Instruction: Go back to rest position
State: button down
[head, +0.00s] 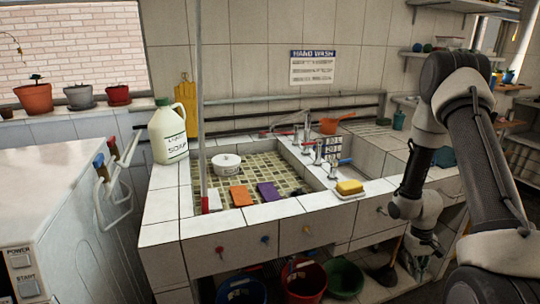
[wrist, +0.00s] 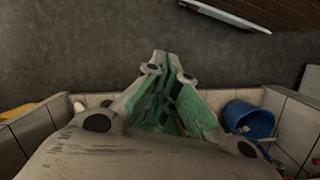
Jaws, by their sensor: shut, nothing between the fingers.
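My arm comes in at the right of the head view, bent over at the top, with its wrist hanging in front of the sink counter's right part. My gripper (head: 420,268) hangs low there, below the counter top, its fingers small and dark in this view. In the wrist view my gripper (wrist: 166,62) has its green and grey fingers drawn together at the tips, with nothing held. The grey floor (wrist: 100,45) lies beyond the fingertips.
The tiled counter (head: 270,212) holds a soap jug (head: 168,135), a white pot (head: 226,163), orange (head: 241,195) and purple (head: 268,191) sponges, and a yellow sponge (head: 349,187). Coloured buckets stand below. A blue bucket (wrist: 248,120) is right of my gripper in the wrist view.

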jog(key=s+a+r+t, duration=0.2)
jog(key=s+r, duration=0.3)
jog(key=r, duration=0.9)
jog(key=s+a+r+t, duration=0.2)
jog(key=s+a+r, duration=0.3)
jog(key=r, duration=1)
jog(key=s+a+r+t, duration=0.2)
jog(key=s+a+r, duration=0.2)
jog(key=r, duration=1)
jog(key=s, duration=0.3)
jog(key=shift+s+r+t+y, duration=0.25)
jog(key=shift+r+t+y, duration=0.05)
jog(key=shift+t+y, duration=0.1)
jog(key=c, duration=2.2)
grip_release()
